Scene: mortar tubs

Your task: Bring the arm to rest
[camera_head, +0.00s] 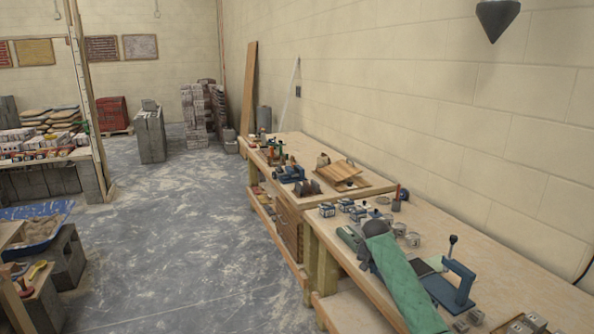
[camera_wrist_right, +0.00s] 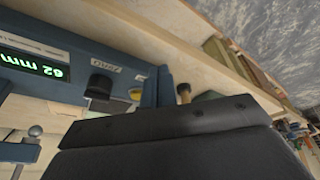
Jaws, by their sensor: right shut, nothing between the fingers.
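My right arm, in a teal sleeve, comes in from the lower right of the head view over the near workbench (camera_head: 520,275). It ends in a dark grey rounded part, with my right gripper (camera_head: 366,256) small and partly hidden beside it. In the right wrist view the black gripper (camera_wrist_right: 180,135) fills the lower middle; it is shut with nothing held. A blue device (camera_wrist_right: 70,75) with a green display reading "62 mm" and a black knob shows close beyond it. I cannot tell whether they touch. My left gripper is not in view.
Several small tubs (camera_head: 327,210) stand on the bench beyond my arm. A blue lever stand (camera_head: 460,283) is right of the arm. Small grey blocks (camera_head: 528,323) lie at the near edge. A wooden board (camera_head: 340,170) lies on the farther bench. The floor to the left is open.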

